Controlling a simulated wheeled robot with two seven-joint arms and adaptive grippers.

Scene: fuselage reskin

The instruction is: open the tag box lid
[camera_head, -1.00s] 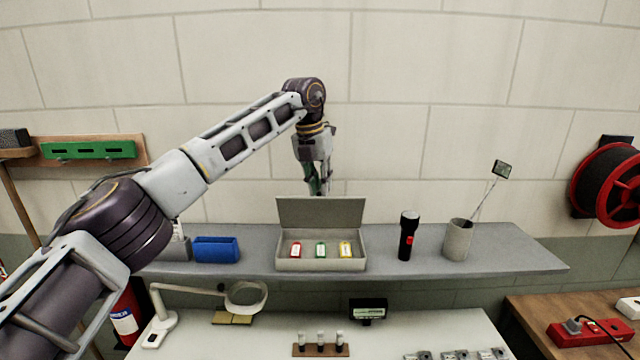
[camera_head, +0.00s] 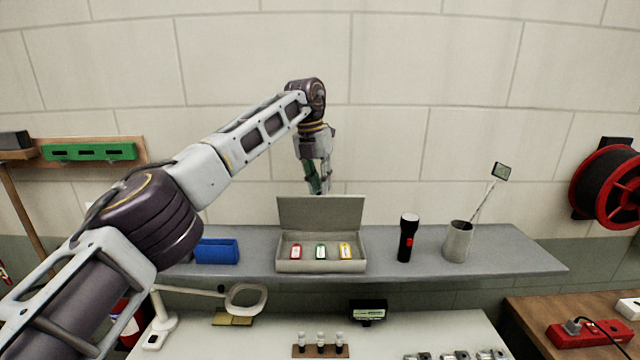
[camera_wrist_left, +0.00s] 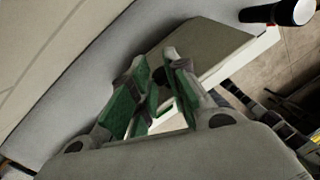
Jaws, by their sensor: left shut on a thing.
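The tag box (camera_head: 322,267) stands on the grey shelf with its lid (camera_head: 320,213) raised about upright at the back. Red, green and yellow tags (camera_head: 346,251) stand in a row inside. My right gripper is not in view.
On the shelf (camera_head: 500,256), a blue bin (camera_head: 217,250) stands left of the box. A black flashlight (camera_head: 407,238) and a cup (camera_head: 458,241) with an inspection mirror stand to its right. A magnifier lamp (camera_head: 246,298) is on the bench below.

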